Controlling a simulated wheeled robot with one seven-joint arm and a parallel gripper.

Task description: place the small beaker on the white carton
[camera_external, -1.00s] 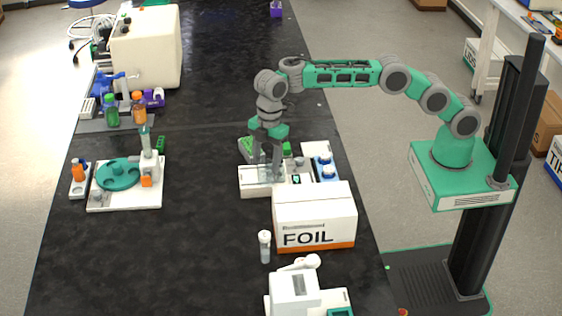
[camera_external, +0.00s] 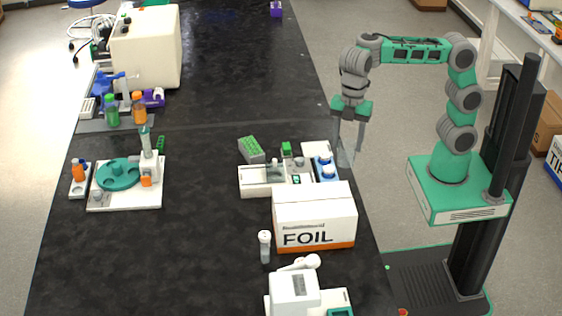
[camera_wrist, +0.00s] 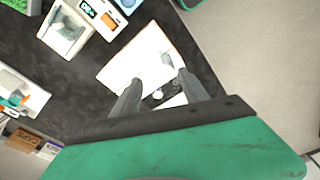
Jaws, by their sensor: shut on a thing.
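The white carton (camera_external: 315,205), marked FOIL with an orange band along its bottom, stands on the dark bench at lower right of centre. A pale carton top (camera_wrist: 135,58) also shows in the wrist view. My gripper (camera_external: 349,146) is shut on the small beaker (camera_external: 345,157), a clear, faint glass. It holds the beaker in the air near the bench's right edge, behind and right of the carton. In the wrist view the beaker is hard to make out between the fingers (camera_wrist: 160,78).
Behind the carton are a white tray (camera_external: 254,181) with small items, a device with blue tops (camera_external: 326,167) and a green rack (camera_external: 251,149). A capped tube (camera_external: 265,246) and a white machine (camera_external: 293,295) stand in front. The bench middle is clear.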

